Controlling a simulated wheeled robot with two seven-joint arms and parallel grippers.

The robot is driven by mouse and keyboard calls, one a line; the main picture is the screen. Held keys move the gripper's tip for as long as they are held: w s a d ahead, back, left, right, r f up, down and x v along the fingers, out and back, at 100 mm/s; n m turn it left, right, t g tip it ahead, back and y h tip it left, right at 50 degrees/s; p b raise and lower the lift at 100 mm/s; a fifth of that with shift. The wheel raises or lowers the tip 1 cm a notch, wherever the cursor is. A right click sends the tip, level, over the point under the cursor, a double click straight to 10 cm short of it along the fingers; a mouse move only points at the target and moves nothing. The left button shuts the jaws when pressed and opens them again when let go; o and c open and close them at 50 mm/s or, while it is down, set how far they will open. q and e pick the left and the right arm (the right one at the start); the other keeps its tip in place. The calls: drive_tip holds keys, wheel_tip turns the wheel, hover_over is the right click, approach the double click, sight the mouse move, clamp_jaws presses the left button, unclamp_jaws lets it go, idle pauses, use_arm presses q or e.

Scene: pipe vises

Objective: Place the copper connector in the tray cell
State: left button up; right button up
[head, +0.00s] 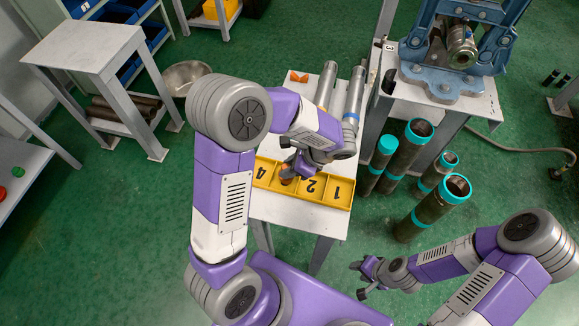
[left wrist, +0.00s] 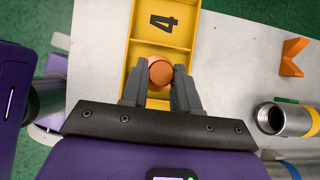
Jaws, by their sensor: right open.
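The yellow tray (head: 335,203) lies along the front of the white table, with cells marked 1, 2 and 4 visible. The copper connector (head: 287,175) is at the cell between 2 and 4, whose number is covered. In the left wrist view the connector (left wrist: 161,72) sits between the fingertips of my left gripper (left wrist: 160,78), which touch it on both sides. In the head view my left gripper (head: 291,168) is over that cell. Whether the connector rests on the cell floor is hidden. My right gripper (head: 366,278) is open and empty, away from the table at lower right.
Two metal pipes (head: 326,86) lie on the table behind the tray, near an orange V-shaped block (head: 299,77). A blue vise (head: 442,82) stands on a stand at upper right. Several teal-ended pipes (head: 408,155) stand on the green floor right of the table.

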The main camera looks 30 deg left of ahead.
use_arm(q)
drive_tip(key=o, duration=0.4)
drive_tip(key=p+v, duration=0.4)
drive_tip(key=v, duration=0.8)
drive_tip(key=shift+d, duration=0.1)
